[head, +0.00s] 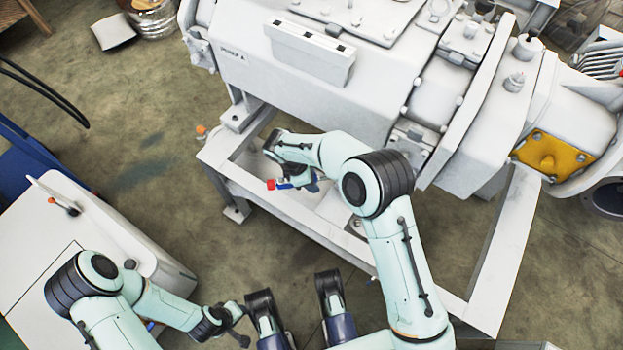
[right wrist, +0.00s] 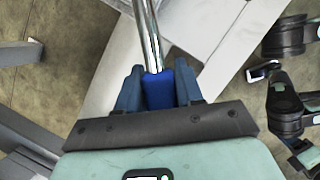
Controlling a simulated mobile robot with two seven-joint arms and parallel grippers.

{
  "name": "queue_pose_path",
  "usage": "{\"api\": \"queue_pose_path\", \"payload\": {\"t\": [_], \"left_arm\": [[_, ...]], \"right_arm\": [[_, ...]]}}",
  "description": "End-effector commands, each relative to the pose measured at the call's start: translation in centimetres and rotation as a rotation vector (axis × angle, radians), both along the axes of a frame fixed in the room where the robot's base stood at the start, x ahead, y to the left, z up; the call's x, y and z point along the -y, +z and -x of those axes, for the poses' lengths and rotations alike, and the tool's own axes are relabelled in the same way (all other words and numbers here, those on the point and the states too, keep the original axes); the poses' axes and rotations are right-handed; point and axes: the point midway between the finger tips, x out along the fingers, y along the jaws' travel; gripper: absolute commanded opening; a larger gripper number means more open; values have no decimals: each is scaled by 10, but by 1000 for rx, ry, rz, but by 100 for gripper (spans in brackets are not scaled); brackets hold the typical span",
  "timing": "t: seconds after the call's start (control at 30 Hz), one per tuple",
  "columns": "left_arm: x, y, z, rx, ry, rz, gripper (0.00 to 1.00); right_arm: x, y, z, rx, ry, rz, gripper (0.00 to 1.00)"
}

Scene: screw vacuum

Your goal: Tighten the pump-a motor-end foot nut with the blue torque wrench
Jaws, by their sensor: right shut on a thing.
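The blue torque wrench shows in the right wrist view as a blue grip (right wrist: 159,92) with a chrome shaft running up out of the picture. My right gripper (right wrist: 158,80) is shut on the blue grip, one finger on each side. In the head view my right gripper (head: 300,182) is over the pale pump frame, and a small red end (head: 271,184) shows beside it. Pump A (head: 300,75) is a large white machine on that frame. I cannot pick out the motor-end foot nut. My left gripper (head: 232,325) is low in the head view, its fingers unclear.
The pale frame (head: 272,212) runs along the pump's near side, with open floor inside and around it. A white cabinet or cart (head: 100,235) stands at the left. A small orange-topped item (head: 201,131) is by the frame corner. A yellow plate (head: 553,153) is at the right.

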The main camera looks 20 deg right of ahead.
Motion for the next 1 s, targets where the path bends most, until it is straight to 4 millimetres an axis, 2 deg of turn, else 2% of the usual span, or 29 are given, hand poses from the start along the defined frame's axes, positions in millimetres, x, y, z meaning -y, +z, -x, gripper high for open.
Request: {"api": "queue_pose_path", "payload": {"t": [0.1,0.63,1.0], "left_arm": [[0,6,1,1,0,0,43],[0,27,2,7,0,0,43],[0,28,2,8,0,0,43]], "right_arm": [[0,12,-1,5,0,0,0],[0,44,-3,9,1,-1,0],[0,46,-3,9,2,0,0]]}}
